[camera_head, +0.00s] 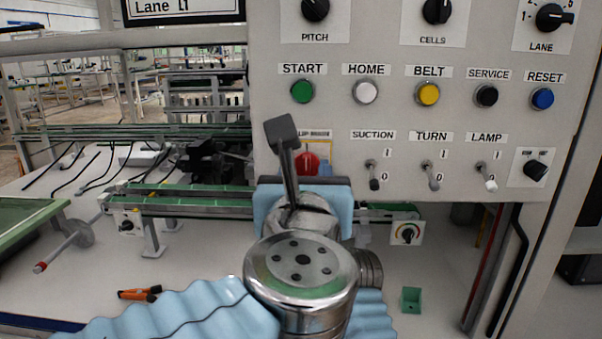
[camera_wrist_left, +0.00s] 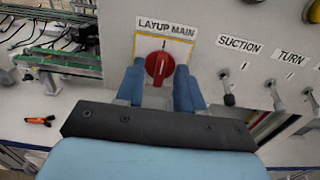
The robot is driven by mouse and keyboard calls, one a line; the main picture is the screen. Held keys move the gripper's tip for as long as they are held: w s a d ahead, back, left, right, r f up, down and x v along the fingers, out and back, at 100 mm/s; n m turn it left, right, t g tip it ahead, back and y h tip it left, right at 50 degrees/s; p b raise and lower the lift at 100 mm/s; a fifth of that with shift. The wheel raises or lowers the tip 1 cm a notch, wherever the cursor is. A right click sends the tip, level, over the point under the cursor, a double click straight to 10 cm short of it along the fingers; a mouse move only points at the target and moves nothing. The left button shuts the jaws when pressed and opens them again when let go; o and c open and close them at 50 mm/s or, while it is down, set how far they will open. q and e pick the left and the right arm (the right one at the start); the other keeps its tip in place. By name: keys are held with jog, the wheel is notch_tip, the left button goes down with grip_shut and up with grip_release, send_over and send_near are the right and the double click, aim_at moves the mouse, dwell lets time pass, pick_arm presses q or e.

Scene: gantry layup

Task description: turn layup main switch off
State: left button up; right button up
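The layup main switch is a round red knob (camera_wrist_left: 159,66) on a white plate with a yellow border, under the label LAYUP MAIN. Its ridge looks about upright, toward the mark above it. In the head view the knob (camera_head: 307,162) is partly hidden by my left gripper (camera_head: 303,190) and a dark grey lever-like part of it. In the left wrist view the blue fingers of my left gripper (camera_wrist_left: 160,88) are apart, one on each side of the knob's lower part. I cannot tell whether they touch it. My right gripper is out of view.
Toggle switches SUCTION (camera_head: 374,175), TURN (camera_head: 433,175) and LAMP (camera_head: 488,177) stand right of the knob. A row of push buttons, with green START (camera_head: 302,91) leftmost, is above. An orange-handled tool (camera_head: 139,293) and a small green box (camera_head: 411,300) lie below on the table.

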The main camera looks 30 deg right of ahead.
pick_arm(q)
grip_shut()
jog(key=shift+f, duration=0.1)
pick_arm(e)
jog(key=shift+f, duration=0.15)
pick_arm(q)
jog(key=n+b, duration=1.1)
jog(key=n, duration=0.4)
jog(key=shift+f+b, duration=0.15)
jog(key=shift+b, duration=0.2)
jog(key=shift+a+n+b, duration=0.1)
jog(key=shift+n+b, duration=0.55)
jog(key=shift+n, duration=0.85)
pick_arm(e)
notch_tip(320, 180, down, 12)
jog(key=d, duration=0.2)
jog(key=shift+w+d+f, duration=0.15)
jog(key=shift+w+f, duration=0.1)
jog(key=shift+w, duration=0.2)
